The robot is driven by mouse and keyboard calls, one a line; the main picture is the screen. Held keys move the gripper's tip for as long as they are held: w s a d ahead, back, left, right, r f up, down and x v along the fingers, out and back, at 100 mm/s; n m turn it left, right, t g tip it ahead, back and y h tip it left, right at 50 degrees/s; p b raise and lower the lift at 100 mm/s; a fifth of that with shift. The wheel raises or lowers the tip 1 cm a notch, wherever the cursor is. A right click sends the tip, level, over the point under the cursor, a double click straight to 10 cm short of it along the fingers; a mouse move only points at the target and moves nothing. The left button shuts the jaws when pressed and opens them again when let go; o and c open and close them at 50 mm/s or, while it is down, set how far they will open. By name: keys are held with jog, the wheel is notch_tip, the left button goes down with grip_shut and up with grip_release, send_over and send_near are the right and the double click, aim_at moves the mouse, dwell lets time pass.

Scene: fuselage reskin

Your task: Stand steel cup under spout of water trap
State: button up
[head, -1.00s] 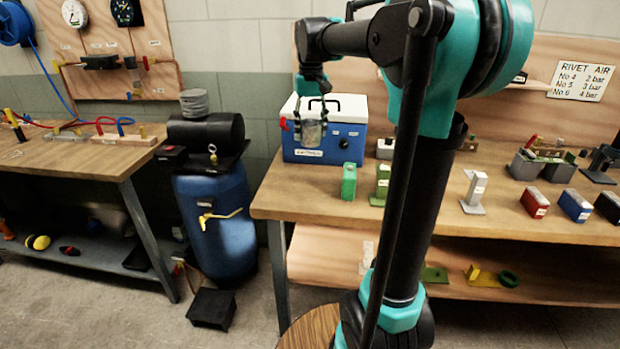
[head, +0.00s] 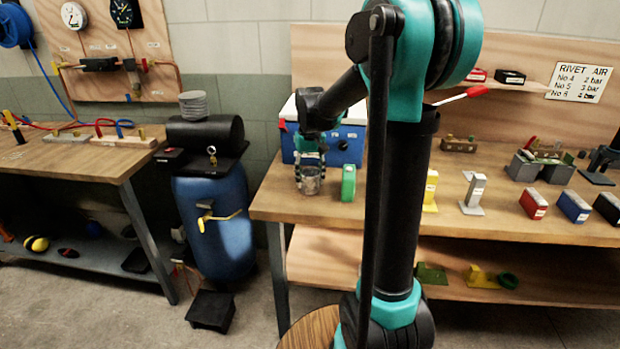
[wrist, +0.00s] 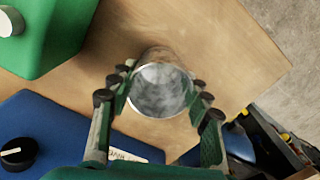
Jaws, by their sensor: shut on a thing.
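The steel cup (head: 312,184) is an open-topped, shiny grey cylinder. My gripper (head: 310,166) is shut on it, low at the left end of the right-hand bench. In the wrist view, the cup (wrist: 158,90) sits between the two fingers of my gripper (wrist: 160,85), and its inside looks empty. I cannot tell whether its base touches the wood. No part is clearly marked as the water trap. A blue drum (head: 215,225) left of the bench has a yellow tap-like piece (head: 218,217) on its front, with a black tank (head: 206,130) above.
A blue cooler box (head: 345,146) stands behind the cup. A green block (head: 348,182) is close on its right. A low black stand (head: 211,310) is on the floor before the drum. A gap separates this bench (head: 400,207) from the left bench (head: 75,160).

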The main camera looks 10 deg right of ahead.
jog(key=shift+f, duration=0.15)
jog(key=o, duration=1.2)
jog(key=shift+c, duration=0.2)
